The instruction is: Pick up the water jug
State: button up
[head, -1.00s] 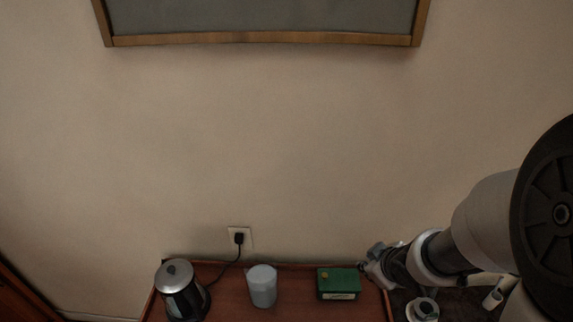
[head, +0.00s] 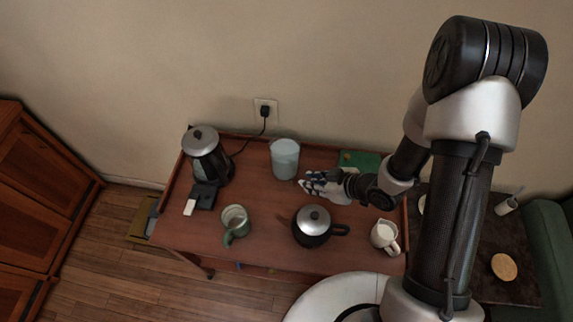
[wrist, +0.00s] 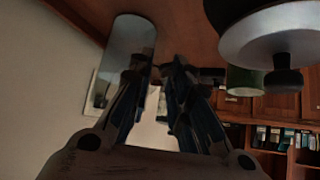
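The water jug, which I take to be the pale translucent cylinder (head: 285,157), stands upright at the back middle of the red-brown table (head: 262,255). In the wrist view the jug (wrist: 131,38) is at upper left, partly behind one finger. My gripper (head: 304,182) is just in front and right of the jug, low over the table. In the wrist view my gripper (wrist: 158,73) has its fingers apart with nothing held between them. I cannot tell whether a finger touches the jug.
A dark teapot (head: 312,229) stands in front of my gripper. A green mug (head: 235,222), a steel kettle (head: 208,158), a white creamer (head: 384,235) and a green box (head: 369,160) also stand on the table. The wall is close behind.

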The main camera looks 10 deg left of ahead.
aim_at(294, 179)
jog(key=b+x, duration=0.3)
jog(key=x, duration=0.5)
jog(key=shift+w+a, duration=0.15)
jog(key=shift+a, duration=0.2)
jog(key=shift+c, duration=0.3)
grip_shut()
jog(key=shift+w+r, duration=0.1)
